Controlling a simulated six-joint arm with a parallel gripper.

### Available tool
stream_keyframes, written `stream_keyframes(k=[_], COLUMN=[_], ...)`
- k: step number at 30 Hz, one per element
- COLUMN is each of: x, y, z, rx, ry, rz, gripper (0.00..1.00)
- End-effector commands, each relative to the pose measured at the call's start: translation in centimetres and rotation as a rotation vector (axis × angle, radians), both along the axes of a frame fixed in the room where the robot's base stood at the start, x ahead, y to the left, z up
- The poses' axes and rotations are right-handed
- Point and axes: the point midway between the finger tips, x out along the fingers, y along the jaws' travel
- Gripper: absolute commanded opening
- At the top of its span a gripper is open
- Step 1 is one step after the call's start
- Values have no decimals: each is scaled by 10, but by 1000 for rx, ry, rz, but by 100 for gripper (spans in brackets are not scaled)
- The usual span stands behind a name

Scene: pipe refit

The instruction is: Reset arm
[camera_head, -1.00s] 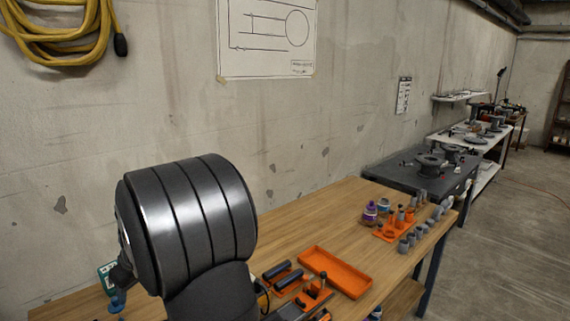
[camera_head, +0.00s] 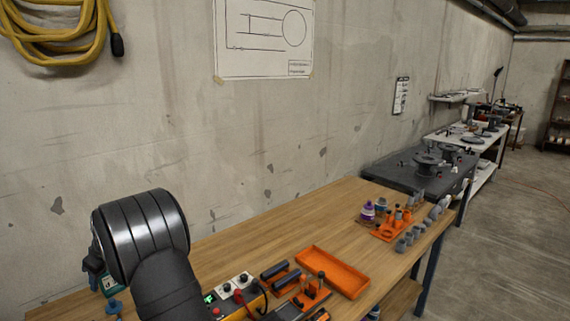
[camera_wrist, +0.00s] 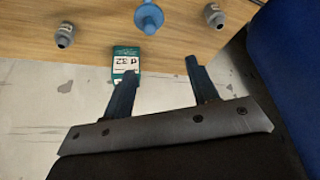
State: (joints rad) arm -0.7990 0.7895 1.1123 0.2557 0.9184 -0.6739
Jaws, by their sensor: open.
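My gripper (camera_wrist: 160,78) shows in the wrist view with its two dark blue fingers spread apart and nothing between them. Past the fingertips, a green and white labelled box (camera_wrist: 126,60) stands by the table edge, partly overlapped by the left finger. A blue funnel-like piece (camera_wrist: 149,17) is just beyond it on the wooden table.
The wooden workbench (camera_head: 300,225) holds an empty orange tray (camera_head: 333,271), an orange holder with tools (camera_head: 310,293), and a meter-like box (camera_head: 235,288). Grey fittings (camera_wrist: 64,35) also show in the wrist view.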

Motion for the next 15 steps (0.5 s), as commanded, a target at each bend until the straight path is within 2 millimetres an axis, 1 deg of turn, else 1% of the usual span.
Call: stream_keyframes(k=[3, 15], x=[6, 19], y=[15, 62], z=[-8, -34], rx=[0, 0], ry=[1, 1], rz=[20, 90], gripper=[54, 54])
